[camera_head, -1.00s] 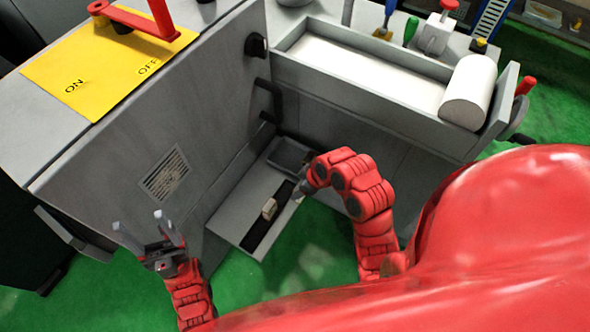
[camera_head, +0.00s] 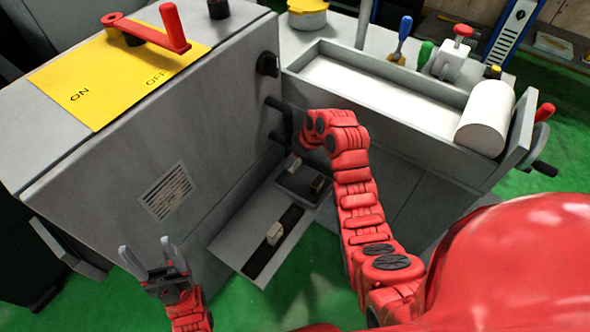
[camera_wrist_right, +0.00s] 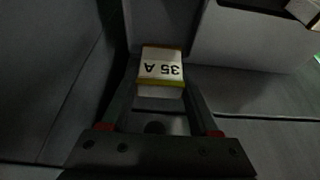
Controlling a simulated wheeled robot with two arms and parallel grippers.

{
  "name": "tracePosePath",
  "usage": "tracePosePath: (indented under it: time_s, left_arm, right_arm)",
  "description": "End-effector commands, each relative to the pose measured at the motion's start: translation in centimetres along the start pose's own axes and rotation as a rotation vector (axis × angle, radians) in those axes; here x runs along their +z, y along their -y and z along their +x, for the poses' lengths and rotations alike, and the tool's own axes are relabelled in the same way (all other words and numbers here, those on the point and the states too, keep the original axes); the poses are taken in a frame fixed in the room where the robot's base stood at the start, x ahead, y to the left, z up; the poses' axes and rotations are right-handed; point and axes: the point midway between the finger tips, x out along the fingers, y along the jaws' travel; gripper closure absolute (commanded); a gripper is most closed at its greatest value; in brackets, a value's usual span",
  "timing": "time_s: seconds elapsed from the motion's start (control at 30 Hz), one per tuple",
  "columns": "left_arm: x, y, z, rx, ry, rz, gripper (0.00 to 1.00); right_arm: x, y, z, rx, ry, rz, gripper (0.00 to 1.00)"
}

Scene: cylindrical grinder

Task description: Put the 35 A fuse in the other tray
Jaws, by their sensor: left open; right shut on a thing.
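The 35 A fuse (camera_wrist_right: 161,68), white with yellow bands and upside-down lettering, sits between the fingers of my right gripper (camera_wrist_right: 160,85), which is shut on it. In the head view my right gripper (camera_head: 293,164) is at the far, dark square tray (camera_head: 290,190), close to the cabinet wall; whether the fuse touches anything is unclear. A pale block (camera_head: 317,185) is at that tray's right side. The nearer long black tray (camera_head: 259,259) holds another pale block (camera_head: 274,233). My left gripper (camera_head: 150,262) is open and empty, left of the grey shelf.
The grey cabinet (camera_head: 110,165) with black handles (camera_head: 279,120) rises close behind my right gripper. The machine's trough (camera_head: 380,85) stands at the back right. The grey shelf (camera_head: 237,222) bears both trays. Green floor is free in front.

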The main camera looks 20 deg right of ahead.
Motion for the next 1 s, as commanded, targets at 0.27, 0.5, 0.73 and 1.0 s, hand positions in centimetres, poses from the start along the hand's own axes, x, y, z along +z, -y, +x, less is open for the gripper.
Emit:
tracePosePath:
  time_s: [0.27,0.5,0.73,1.0]
  left_arm:
    - [0.0,0.0,-0.1,0.0,0.0,0.0,0.31]
    - [0.1,0.0,-0.4,0.0,0.0,0.0,0.31]
    - [0.1,0.0,-0.3,0.0,0.0,0.0,0.31]
    - [0.1,0.0,-0.6,0.0,0.0,0.0,0.31]
  right_arm:
    - [1.3,0.1,3.1,-0.002,0.001,0.0,1.0]
    - [2.6,0.1,6.2,-0.004,0.002,0.0,1.0]
    - [2.5,-0.2,6.6,-0.001,-0.001,0.0,1.0]
    - [2.6,-0.2,6.9,-0.001,-0.001,0.0,0.29]
